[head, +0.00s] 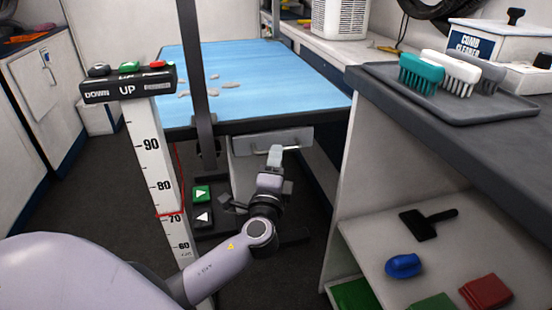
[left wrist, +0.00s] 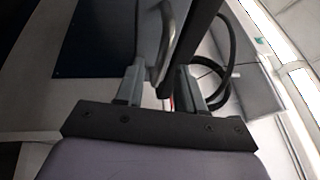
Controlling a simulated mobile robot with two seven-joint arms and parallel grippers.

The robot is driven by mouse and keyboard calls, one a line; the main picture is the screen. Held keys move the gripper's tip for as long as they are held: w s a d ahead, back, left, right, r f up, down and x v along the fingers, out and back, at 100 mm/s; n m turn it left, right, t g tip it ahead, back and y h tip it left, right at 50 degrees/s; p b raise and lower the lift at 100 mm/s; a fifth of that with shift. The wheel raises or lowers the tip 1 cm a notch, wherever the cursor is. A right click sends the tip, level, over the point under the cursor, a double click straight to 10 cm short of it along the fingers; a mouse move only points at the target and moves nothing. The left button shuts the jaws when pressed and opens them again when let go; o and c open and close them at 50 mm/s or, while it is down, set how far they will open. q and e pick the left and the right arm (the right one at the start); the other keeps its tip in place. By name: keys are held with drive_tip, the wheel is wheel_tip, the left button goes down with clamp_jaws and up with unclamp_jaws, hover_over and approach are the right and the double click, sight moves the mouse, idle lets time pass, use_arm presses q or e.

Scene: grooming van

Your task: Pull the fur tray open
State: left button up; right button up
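The fur tray (head: 298,137) is under the blue-topped grooming table, with a pale grey front and a bar handle. My left gripper (head: 275,155) is in front of the tray, at its handle. In the left wrist view the two fingers of my left gripper (left wrist: 162,82) stand apart. The curved grey handle (left wrist: 174,40) reaches down toward the gap between them. I cannot tell whether the fingers touch it. My right gripper is not in view.
The grooming table (head: 250,75) has a dark upright post (head: 200,80) on its near side. A white height scale (head: 155,170) stands at left. A counter (head: 450,135) with a brush tray (head: 510,108) and open shelves is close on the right. Foot pedals (head: 203,205) lie on the floor.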

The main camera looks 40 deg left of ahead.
use_arm(q)
drive_tip(key=shift+x, duration=0.75)
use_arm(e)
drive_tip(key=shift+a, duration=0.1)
use_arm(q)
clamp_jaws()
